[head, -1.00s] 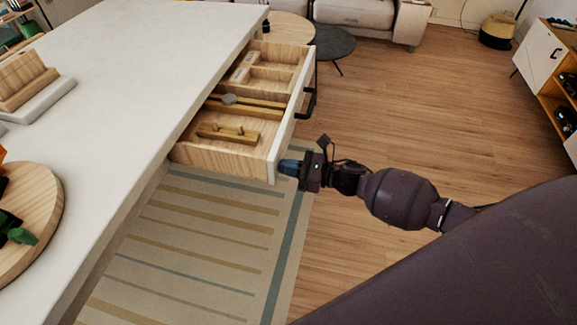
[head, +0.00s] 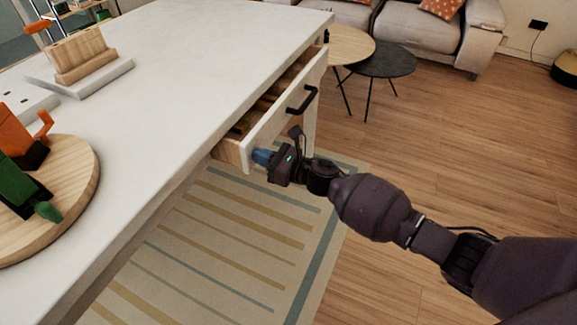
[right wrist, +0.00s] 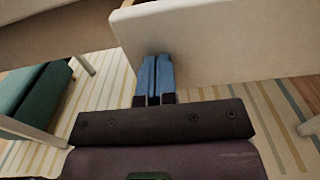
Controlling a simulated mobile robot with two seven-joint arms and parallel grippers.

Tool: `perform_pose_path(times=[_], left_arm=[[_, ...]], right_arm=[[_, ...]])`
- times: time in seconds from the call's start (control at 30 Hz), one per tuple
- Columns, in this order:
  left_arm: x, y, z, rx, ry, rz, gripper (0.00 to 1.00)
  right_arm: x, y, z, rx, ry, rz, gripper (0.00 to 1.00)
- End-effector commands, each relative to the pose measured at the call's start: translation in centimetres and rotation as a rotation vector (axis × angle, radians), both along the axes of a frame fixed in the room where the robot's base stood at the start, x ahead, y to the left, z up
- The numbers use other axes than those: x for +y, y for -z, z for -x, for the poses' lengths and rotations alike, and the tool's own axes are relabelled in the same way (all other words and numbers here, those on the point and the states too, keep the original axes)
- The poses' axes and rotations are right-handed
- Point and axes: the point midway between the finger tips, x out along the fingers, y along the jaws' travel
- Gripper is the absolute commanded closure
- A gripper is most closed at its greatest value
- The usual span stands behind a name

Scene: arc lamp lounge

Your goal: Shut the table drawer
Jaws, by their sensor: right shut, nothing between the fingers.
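The table drawer (head: 292,112) has a white front with a black bar handle (head: 302,100). It stands partly open from the right side of the white table (head: 190,75); a narrow strip of its wooden inside shows, with its contents mostly hidden. My right gripper (head: 259,157) is shut and empty, its blue fingertips at the near lower corner of the drawer front. In the right wrist view the shut blue fingers (right wrist: 154,75) meet the white drawer front (right wrist: 215,45); they appear to touch it. My left gripper is not in view.
A round wooden board (head: 75,205) with orange and green items and a wooden block (head: 80,55) on a white slab stand on the tabletop. A striped rug (head: 235,235) lies below. Round side tables (head: 385,62) and a sofa (head: 440,35) are beyond.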

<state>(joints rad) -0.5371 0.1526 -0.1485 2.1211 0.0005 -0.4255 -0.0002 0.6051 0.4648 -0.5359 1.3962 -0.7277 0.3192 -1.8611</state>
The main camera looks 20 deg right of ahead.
Motion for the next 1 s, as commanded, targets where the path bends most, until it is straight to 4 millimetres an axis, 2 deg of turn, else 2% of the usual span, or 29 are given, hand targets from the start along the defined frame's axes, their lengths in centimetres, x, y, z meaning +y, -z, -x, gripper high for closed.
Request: perform_pose_path(times=[0.03, 0.2, 0.4, 0.63, 1.0], left_arm=[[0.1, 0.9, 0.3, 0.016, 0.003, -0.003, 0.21], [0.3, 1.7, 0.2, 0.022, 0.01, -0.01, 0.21], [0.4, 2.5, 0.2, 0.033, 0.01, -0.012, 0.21], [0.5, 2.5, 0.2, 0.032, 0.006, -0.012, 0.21], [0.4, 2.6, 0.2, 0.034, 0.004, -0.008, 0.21]], right_arm=[[1.2, 0.8, -0.9, 0.008, -0.001, -0.003, 1.0], [4.1, 0.7, -3.3, 0.007, -0.001, -0.001, 1.0], [6.3, 0.5, -5.3, 0.005, 0.0, 0.0, 1.0], [7.5, 0.2, -6.4, 0.002, 0.001, 0.001, 1.0], [7.8, -0.3, -6.7, -0.004, 0.002, -0.002, 1.0]])
